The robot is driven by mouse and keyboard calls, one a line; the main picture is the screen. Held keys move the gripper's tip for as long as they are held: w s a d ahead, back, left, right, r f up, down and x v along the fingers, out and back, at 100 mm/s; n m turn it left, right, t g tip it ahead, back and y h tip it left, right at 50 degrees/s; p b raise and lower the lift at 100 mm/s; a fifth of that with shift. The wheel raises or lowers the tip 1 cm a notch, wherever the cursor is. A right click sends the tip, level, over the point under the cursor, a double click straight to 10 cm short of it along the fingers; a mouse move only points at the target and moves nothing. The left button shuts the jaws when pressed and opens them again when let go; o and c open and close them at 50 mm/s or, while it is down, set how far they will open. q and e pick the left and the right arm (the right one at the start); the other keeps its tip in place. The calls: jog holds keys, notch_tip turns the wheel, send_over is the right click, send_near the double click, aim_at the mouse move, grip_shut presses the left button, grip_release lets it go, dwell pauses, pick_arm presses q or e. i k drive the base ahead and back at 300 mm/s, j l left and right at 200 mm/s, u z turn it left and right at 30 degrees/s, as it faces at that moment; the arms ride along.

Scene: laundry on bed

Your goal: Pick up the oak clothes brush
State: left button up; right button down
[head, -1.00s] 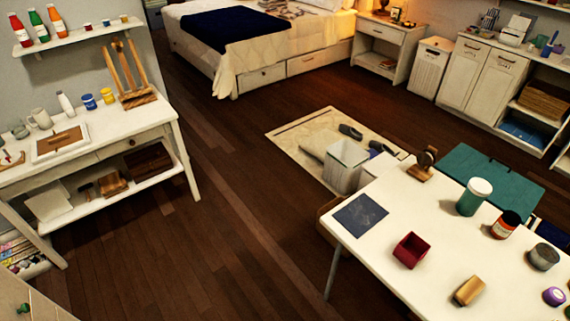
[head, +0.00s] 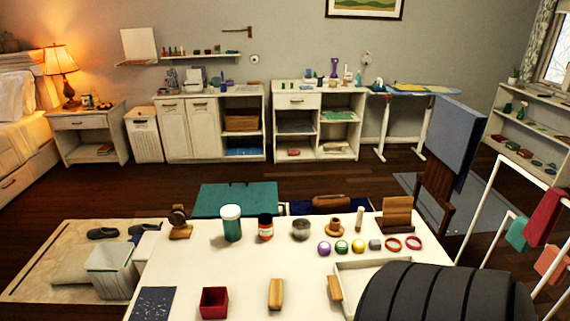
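A small light-brown wooden block (head: 276,294) lies on the white table near its front middle; it looks like a clothes brush, but its bristles are not clear. A second narrow light-wood piece (head: 335,288) rests at the left edge of a white tray (head: 372,270). I cannot tell for sure which of the two is the oak clothes brush. Neither of my grippers shows in the head view.
On the white table (head: 215,270) stand a dark red open box (head: 214,303), a teal jar (head: 231,224), an orange-labelled jar (head: 265,227) and several small items. A large black ribbed shape (head: 440,293) covers the front right. A drying rack (head: 493,195) stands right.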

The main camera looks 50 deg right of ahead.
aim_at(276, 298)
jog(key=z, duration=1.75)
jog(key=j+z, duration=0.45)
jog(key=k+j+z, duration=0.2)
jog(key=j+z, duration=0.25)
